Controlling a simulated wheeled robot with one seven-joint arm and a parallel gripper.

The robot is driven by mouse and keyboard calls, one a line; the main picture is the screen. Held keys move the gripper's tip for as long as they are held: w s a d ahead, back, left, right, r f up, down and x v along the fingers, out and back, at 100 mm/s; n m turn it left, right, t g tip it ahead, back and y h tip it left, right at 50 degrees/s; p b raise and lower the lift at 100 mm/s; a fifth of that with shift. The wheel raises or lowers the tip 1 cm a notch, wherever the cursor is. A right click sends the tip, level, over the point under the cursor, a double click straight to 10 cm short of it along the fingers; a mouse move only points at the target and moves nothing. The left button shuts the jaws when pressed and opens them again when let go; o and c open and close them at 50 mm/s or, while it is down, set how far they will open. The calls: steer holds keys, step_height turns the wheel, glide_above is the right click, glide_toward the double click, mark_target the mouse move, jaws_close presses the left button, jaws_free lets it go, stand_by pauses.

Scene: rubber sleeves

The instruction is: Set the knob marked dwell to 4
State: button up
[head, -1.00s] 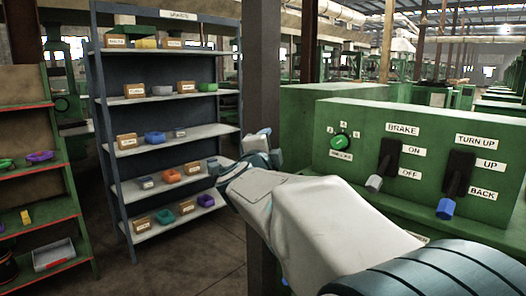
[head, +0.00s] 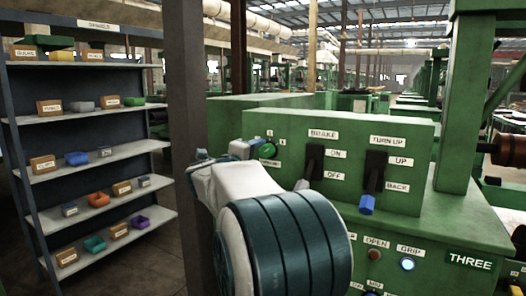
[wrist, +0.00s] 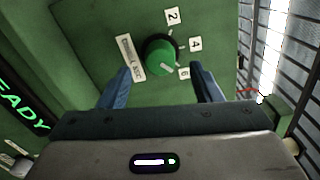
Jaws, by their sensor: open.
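The green knob (wrist: 160,54) is on the green panel in the wrist view, with a white plate (wrist: 130,57) beside it whose small lettering is hard to read. Labels 2 (wrist: 171,17), 4 (wrist: 195,44) and 6 (wrist: 184,72) stand around it. A pale mark on the knob's lower edge lies towards the 6 side; its exact setting is unclear. My gripper (wrist: 161,70) is open, its blue fingers apart on either side below the knob, holding nothing. In the head view the knob (head: 267,150) shows just right of my gripper (head: 240,148); contact cannot be told.
The brake lever (head: 313,162) and turn-up lever (head: 375,174) stand right of the knob on the same panel. Lower buttons (head: 407,264) sit on the front. A dark post (head: 186,100) and a shelf of boxes (head: 85,115) are to the left.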

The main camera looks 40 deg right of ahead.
mark_target(264, 152)
steer(key=shift+x, duration=1.9)
steer(key=c, duration=1)
